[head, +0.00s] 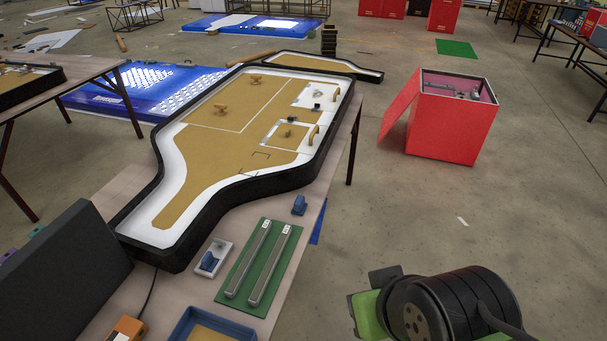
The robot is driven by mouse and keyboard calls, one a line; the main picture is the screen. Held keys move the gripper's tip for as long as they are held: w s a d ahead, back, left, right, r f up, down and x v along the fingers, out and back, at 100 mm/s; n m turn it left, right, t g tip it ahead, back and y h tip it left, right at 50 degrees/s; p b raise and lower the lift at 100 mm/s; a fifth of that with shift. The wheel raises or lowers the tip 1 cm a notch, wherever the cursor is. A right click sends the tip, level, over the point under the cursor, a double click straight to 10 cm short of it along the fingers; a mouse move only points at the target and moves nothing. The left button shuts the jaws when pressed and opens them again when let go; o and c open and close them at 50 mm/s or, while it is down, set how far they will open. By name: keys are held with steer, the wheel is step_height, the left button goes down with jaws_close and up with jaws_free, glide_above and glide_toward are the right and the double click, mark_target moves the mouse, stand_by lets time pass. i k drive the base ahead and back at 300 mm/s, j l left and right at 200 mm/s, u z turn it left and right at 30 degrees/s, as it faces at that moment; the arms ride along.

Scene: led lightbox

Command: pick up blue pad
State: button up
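Two small blue pieces could be the blue pad, and I cannot tell which is meant. One blue piece (299,205) lies on the table's right edge, just beyond the green mat. The other blue piece (208,261) rests on a small white plate (222,245) left of the mat. Both are apart from my arm. A black and green part of my arm shows at the bottom right, over the floor. No gripper fingertips can be made out.
The green mat (236,288) carries two grey bars (268,266). A blue-rimmed tray (181,325) and an orange box (127,329) stand at the front. A large black-rimmed lightbox (180,259) fills the table behind. A red box (452,130) stands on the open floor right.

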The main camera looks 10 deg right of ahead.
mark_target(300, 207)
steer(key=i+l+u, duration=0.15)
steer(key=u, duration=0.3)
steer(key=l+u, duration=0.4)
steer(key=i+l+u, duration=0.1)
steer(key=l+u, duration=0.6)
steer(key=u, duration=0.15)
steer(key=l+u, duration=0.3)
steer(key=u, duration=0.15)
steer(key=k+l+u, duration=0.15)
steer(key=u, duration=0.3)
steer(key=k+l+u, duration=0.2)
steer(key=l+u, duration=0.2)
